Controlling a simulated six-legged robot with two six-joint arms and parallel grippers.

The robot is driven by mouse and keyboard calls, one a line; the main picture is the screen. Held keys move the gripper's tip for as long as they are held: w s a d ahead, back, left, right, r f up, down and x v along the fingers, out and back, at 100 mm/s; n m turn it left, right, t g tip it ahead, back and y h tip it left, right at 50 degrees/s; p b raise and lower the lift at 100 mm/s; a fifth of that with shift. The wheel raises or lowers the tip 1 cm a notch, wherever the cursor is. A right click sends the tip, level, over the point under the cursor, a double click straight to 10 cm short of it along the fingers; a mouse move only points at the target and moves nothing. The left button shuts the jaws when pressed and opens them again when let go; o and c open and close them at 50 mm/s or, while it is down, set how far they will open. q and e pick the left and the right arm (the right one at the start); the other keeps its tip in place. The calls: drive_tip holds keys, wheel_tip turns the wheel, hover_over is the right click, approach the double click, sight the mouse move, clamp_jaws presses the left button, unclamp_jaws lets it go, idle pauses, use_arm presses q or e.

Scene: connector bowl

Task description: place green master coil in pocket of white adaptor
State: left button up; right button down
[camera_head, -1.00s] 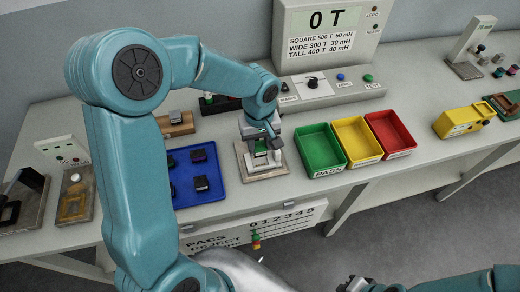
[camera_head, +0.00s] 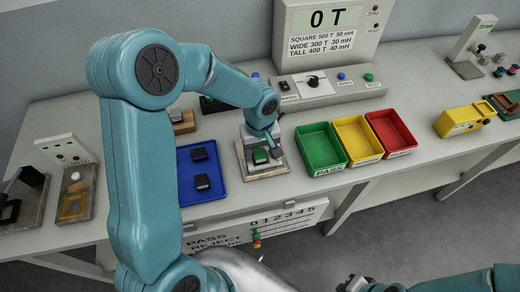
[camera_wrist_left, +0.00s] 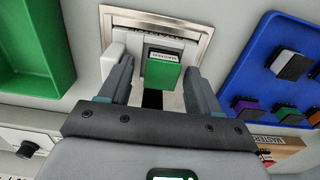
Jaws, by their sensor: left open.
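The green master coil (camera_head: 260,156), a small block with a dark part, is at the white adaptor (camera_head: 248,136) on a tan base plate. The wrist view shows the coil's green face (camera_wrist_left: 162,76) and dark labelled part against the white adaptor (camera_wrist_left: 183,47), above a dark opening. I cannot tell whether it is fully seated in the pocket. My left gripper (camera_wrist_left: 157,75) is open, with a finger on each side of the coil and visible gaps to it. My right gripper (camera_head: 355,284) is at the bottom edge, its fingers unclear.
A blue tray (camera_head: 207,197) with several dark blocks lies left of the adaptor. Green (camera_head: 320,147), yellow (camera_head: 358,140) and red (camera_head: 391,132) bins stand to the right. A tester (camera_head: 330,40) with a display is behind. The bench front edge is close.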

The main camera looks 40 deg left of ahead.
sight(260, 154)
use_arm(q)
drive_tip(key=shift+r+p, duration=0.35)
drive_tip(key=shift+r, duration=0.05)
wheel_tip(260, 154, up, 12)
drive_tip(key=shift+f+b, duration=0.2)
drive_tip(key=shift+b, duration=0.2)
drive_tip(key=shift+s, duration=0.1)
